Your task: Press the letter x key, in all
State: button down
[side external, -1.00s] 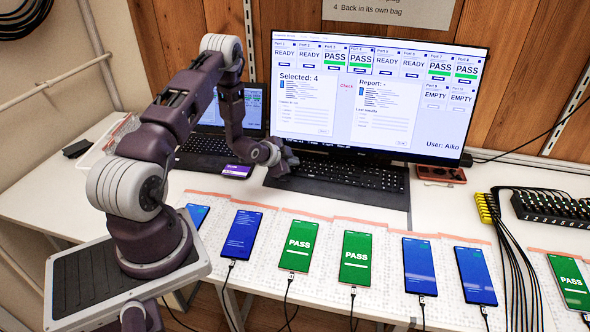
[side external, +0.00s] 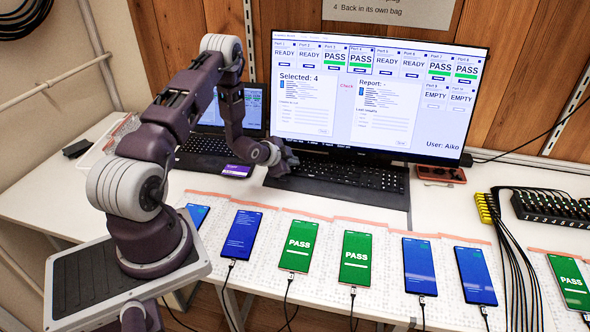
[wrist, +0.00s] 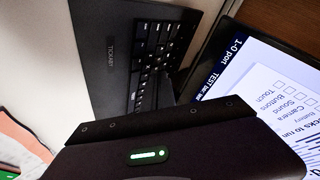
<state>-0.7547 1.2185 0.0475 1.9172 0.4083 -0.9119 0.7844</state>
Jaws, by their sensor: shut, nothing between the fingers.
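A black keyboard (side external: 350,175) lies on the white table in front of the large monitor (side external: 378,98). My gripper (side external: 287,165) is over the keyboard's left end, shut and empty. Individual letters, including the x key, are too small to read in the side view. In the wrist view part of the keyboard (wrist: 155,55) shows with several keys, and my own wrist body fills the lower part and hides the rest.
The monitor shows "Selected: 4" and several ports. Several cabled phones, such as a green PASS phone (side external: 298,246), lie along the table's front. A red tray (side external: 441,174) sits right of the keyboard.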

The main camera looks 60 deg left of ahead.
aim_at(292, 173)
jog(key=shift+f, duration=0.4)
jog(key=shift+f, duration=0.35)
dwell(0.6)
jog(key=shift+r, duration=0.8)
jog(key=shift+s+d+r, duration=0.1)
jog(key=shift+r, duration=1.15)
jog(key=shift+s+d+r, duration=0.1)
jog(key=shift+r, duration=1.1)
